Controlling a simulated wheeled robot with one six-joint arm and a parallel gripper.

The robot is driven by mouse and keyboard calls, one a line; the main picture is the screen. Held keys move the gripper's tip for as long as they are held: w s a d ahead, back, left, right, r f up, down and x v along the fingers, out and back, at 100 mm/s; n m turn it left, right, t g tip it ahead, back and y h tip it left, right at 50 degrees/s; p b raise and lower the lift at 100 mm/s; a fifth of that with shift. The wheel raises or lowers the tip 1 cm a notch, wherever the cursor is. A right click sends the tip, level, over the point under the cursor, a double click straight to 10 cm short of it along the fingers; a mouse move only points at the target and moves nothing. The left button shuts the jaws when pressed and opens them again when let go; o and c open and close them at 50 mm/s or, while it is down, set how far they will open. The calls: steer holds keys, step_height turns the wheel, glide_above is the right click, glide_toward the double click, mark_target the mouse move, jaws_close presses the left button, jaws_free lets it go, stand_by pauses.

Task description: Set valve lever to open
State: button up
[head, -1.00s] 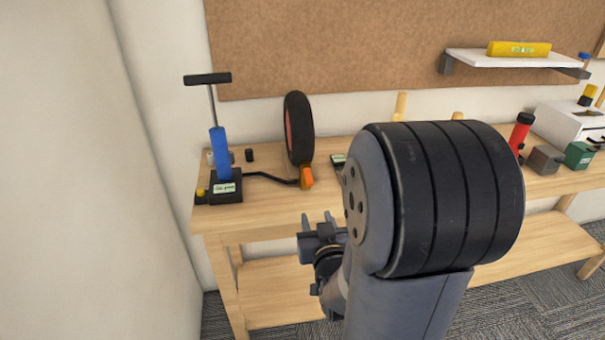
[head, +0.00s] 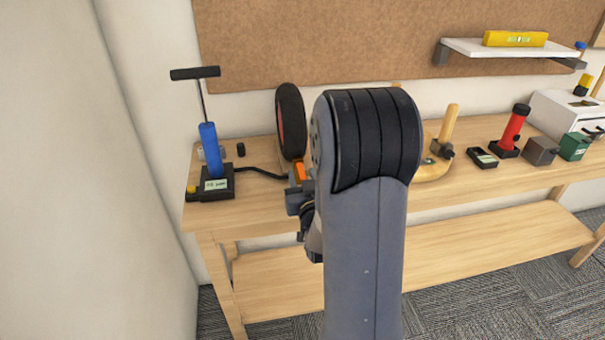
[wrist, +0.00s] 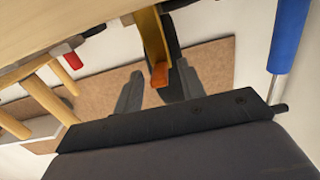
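The orange valve lever (head: 299,172) is at the end of the black hose (head: 262,173), by the black wheel (head: 291,122) on the bench. My gripper (head: 293,190) is just in front of it, partly hidden by my arm in the head view. In the wrist view the orange lever (wrist: 160,76) shows between the two spread fingers of my gripper (wrist: 158,92). The gripper is open, with gaps visible on both sides of the lever. Whether a finger touches it cannot be told. The blue pump (head: 209,150) stands upright at the left end, with its black base.
The wooden bench (head: 235,213) has a lower shelf (head: 470,248). To the right stand a red flashlight (head: 514,127), a green box (head: 574,146) and other small items. A wall shelf (head: 500,48) holds a yellow level (head: 515,39). A wall (head: 125,180) is close on the left.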

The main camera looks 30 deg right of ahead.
steer(key=shift+w+d, duration=0.1)
steer(key=shift+w, duration=0.3)
jaws_close()
